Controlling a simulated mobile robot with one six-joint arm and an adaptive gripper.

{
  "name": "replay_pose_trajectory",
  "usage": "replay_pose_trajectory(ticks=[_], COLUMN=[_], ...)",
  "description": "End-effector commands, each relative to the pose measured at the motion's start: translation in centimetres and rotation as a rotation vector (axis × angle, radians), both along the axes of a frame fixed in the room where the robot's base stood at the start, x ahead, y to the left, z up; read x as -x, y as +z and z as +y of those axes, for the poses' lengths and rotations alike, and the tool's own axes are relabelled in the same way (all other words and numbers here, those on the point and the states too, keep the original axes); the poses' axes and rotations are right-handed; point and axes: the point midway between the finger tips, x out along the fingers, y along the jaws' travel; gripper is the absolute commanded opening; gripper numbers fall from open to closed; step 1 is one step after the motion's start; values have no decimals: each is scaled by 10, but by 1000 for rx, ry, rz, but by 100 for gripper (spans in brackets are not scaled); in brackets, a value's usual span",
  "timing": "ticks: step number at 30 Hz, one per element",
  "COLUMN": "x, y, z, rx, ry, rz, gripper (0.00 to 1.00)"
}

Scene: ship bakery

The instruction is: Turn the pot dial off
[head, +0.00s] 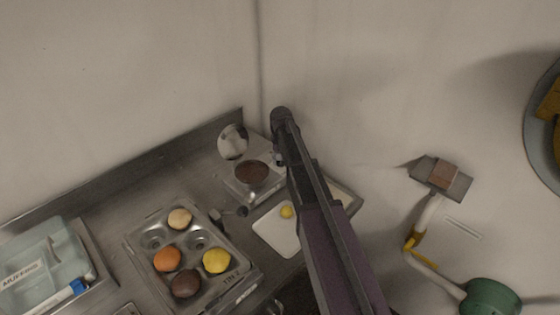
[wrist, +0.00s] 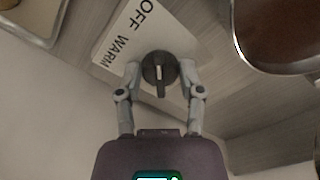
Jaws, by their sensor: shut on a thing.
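In the wrist view the pot dial (wrist: 160,78) is a round black knob with a white mark, which lies nearly upright in the picture. A pale label plate (wrist: 133,32) beside it reads OFF and WARM. My gripper (wrist: 160,70) has one finger on each side of the dial and is shut on it. The pot (wrist: 290,30) is at the upper right there, with brown contents. In the head view the pot (head: 252,173) sits on a small hot plate (head: 233,190), with a shiny round lid (head: 233,142) behind it. My arm hides the dial there.
A muffin tin (head: 205,240) with several coloured muffins stands left of the arm. A white board (head: 272,232) with a yellow item lies near the arm. A muffin box (head: 40,265) is at far left. Walls close in behind and right.

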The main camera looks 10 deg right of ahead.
Motion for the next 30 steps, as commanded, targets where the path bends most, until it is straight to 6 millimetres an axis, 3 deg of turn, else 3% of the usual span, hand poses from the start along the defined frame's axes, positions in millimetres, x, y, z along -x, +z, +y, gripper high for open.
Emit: replay_pose_trajectory(ticks=[10, 11, 14, 15, 30], x=[2, 2, 2, 1, 0], y=[0, 0, 0, 0, 4], z=[0, 0, 0, 0, 0], rx=[1, 1, 1, 2, 1], ry=[-4, -4, -4, -4, -3], rz=[4, 4, 3, 2, -1], gripper=[1, 52, 82, 85, 85])
